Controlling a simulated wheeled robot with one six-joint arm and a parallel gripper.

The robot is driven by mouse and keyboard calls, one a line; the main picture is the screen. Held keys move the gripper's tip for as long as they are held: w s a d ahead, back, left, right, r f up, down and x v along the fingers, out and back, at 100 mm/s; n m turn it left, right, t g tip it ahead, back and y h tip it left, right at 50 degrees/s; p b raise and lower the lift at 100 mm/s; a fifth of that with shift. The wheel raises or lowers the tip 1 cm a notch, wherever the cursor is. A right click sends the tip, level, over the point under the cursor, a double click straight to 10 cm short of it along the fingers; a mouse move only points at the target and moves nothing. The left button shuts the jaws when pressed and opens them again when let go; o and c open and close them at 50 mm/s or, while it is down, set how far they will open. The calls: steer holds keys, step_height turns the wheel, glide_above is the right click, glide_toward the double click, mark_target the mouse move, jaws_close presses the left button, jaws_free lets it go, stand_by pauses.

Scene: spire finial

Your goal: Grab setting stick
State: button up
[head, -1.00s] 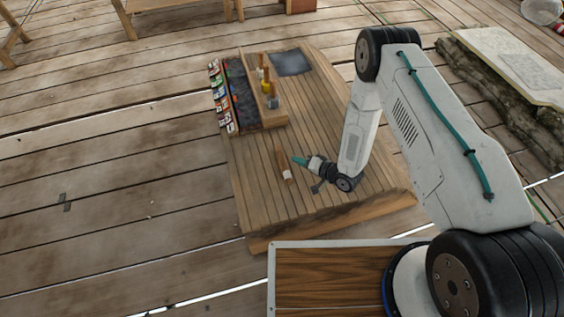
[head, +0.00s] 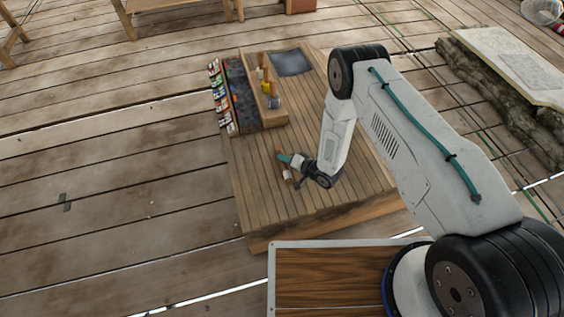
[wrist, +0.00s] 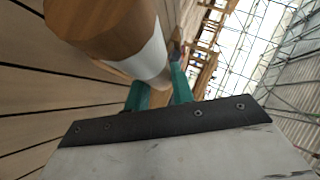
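The setting stick, a brown wooden rod with a white band, lies on the slatted wooden platform in the head view (head: 287,175). In the wrist view the stick (wrist: 105,28) is large and close at upper left, its white band near my fingers. My gripper (head: 284,158) is low over the platform, its teal fingertips overlapping the stick's far part. In the wrist view the two teal fingers of my gripper (wrist: 160,88) stand apart. The stick passes just beyond and beside them; I cannot tell whether they touch it.
On the platform (head: 252,205), a dark tray (head: 240,93) and a wooden rack (head: 270,112) with upright tools stand farther back, beside a row of coloured items (head: 222,100). A dark sheet (head: 290,63) lies behind. The platform's front left is clear.

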jaws_close()
steer(key=shift+r, duration=0.15)
